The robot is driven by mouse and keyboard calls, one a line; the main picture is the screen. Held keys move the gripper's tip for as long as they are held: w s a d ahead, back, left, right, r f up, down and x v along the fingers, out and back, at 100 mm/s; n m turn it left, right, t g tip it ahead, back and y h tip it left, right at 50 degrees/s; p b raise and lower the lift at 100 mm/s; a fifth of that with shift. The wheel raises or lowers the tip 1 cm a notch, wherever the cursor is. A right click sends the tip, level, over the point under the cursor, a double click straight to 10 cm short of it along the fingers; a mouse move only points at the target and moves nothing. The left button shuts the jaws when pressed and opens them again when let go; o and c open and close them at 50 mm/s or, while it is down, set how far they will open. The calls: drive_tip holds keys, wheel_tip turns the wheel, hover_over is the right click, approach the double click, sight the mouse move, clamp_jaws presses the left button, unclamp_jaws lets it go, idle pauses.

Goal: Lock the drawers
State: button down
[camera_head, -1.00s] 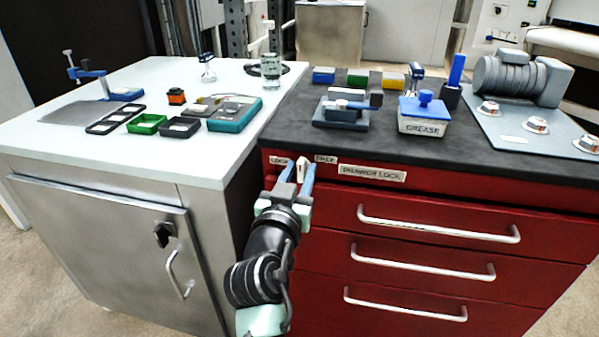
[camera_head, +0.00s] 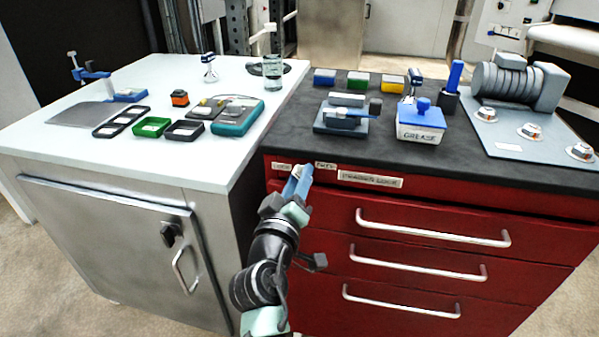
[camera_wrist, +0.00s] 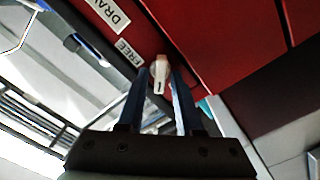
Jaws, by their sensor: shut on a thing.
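The red drawer cabinet (camera_head: 445,212) has a "DRAWER LOCK" label (camera_head: 370,180) on its top strip, with a "LOCK" label (camera_head: 281,167) to the left and a "FREE" label (camera_head: 326,166) beside it. The small white lock knob (camera_wrist: 160,72) shows in the wrist view between the blue fingers of my gripper (camera_head: 300,174). My gripper is shut on the knob, its fingers on either side. In the head view the fingers hide the knob. The "FREE" label also shows in the wrist view (camera_wrist: 130,52). Which label the knob points to is unclear.
Three drawers with silver handles (camera_head: 430,228) are shut below the strip. The black top holds a grease box (camera_head: 420,123) and a roller machine (camera_head: 515,82). A grey cabinet (camera_head: 110,235) with a white top stands left. The floor in front is clear.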

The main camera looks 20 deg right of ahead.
drive_tip(key=n+p, duration=0.1)
drive_tip(key=n, duration=0.2)
drive_tip(key=n+p, duration=0.1)
drive_tip(key=n, duration=0.2)
drive_tip(key=n+p, duration=0.2)
drive_tip(key=shift+f+n, duration=0.25)
drive_tip(key=shift+n, duration=0.15)
idle(0.4)
drive_tip(key=c, duration=0.9)
unclamp_jaws()
drive_tip(key=shift+a, duration=0.1)
drive_tip(key=shift+o, duration=0.2)
drive_tip(key=v, duration=1.3)
drive_tip(key=shift+p, duration=0.35)
drive_tip(key=shift+r, duration=0.1)
